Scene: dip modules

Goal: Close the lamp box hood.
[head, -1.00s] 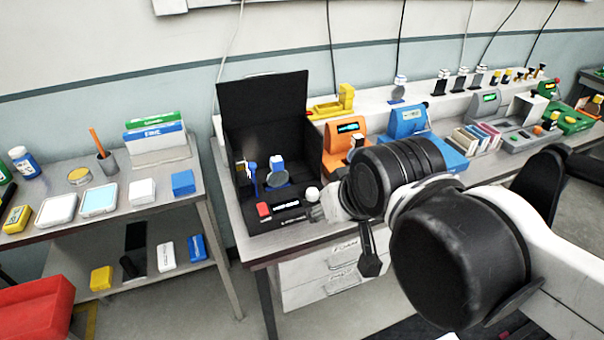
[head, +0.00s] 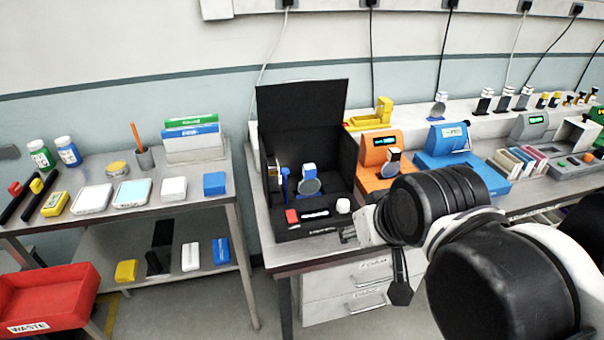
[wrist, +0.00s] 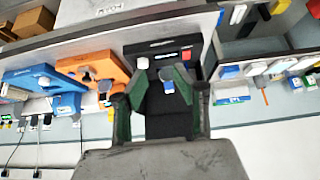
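The black lamp box (head: 350,165) stands on the bench in the head view. Its hood (head: 300,120) is raised upright at the back, so the inside shows. Its front panel has a red button (head: 292,216), a lit display and a white knob (head: 343,205). A blue and white item (head: 309,180) with a round disc stands inside. My gripper (wrist: 160,82) is open and empty in the wrist view, its dark green fingers apart in front of the box. The hood (wrist: 170,122) shows beyond them, partly hidden. In the head view my wrist is just right of the box's front corner.
An orange device (head: 377,150) stands close right of the box, with a blue device (head: 443,140) beyond it. A yellow stand (head: 383,112) is behind. On the left, a side table (head: 100,220) carries several small items. A red waste bin (head: 45,300) is at lower left.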

